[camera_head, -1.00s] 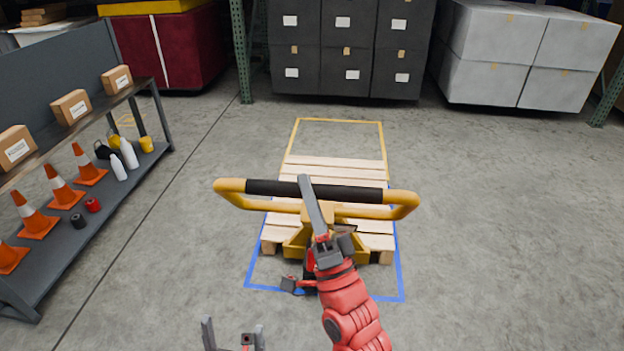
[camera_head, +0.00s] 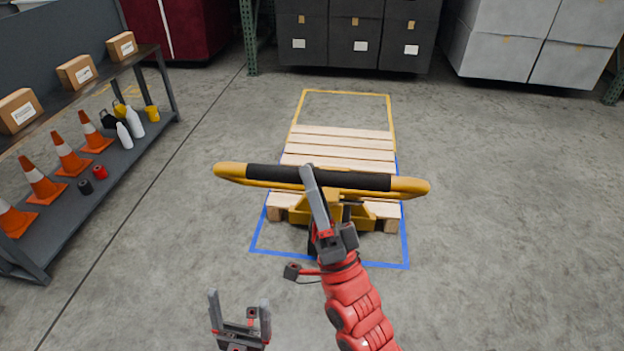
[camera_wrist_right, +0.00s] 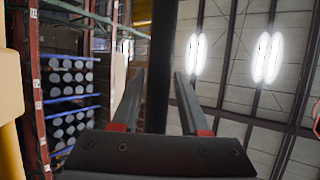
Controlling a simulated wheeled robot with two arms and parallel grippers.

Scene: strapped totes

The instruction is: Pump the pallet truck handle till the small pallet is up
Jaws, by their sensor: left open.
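The pallet truck's yellow handle (camera_head: 226,172), with a black grip (camera_head: 365,181) across its middle, stands above the yellow truck body (camera_head: 350,217). The small wooden pallet (camera_head: 340,145) sits over the truck forks inside floor markings; the gap under it is too small to judge. My right gripper (camera_head: 308,172) is at the middle of the black grip, one finger showing over it. My left gripper (camera_head: 239,303) is open and empty, low and left of the handle.
A blue floor line (camera_head: 330,258) and a yellow one (camera_head: 346,93) mark the pallet area. A shelf (camera_head: 110,185) with cones, bottles and boxes stands left. Black stacked boxes (camera_head: 330,25) and grey ones (camera_head: 510,45) stand behind. Floor on the right is clear.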

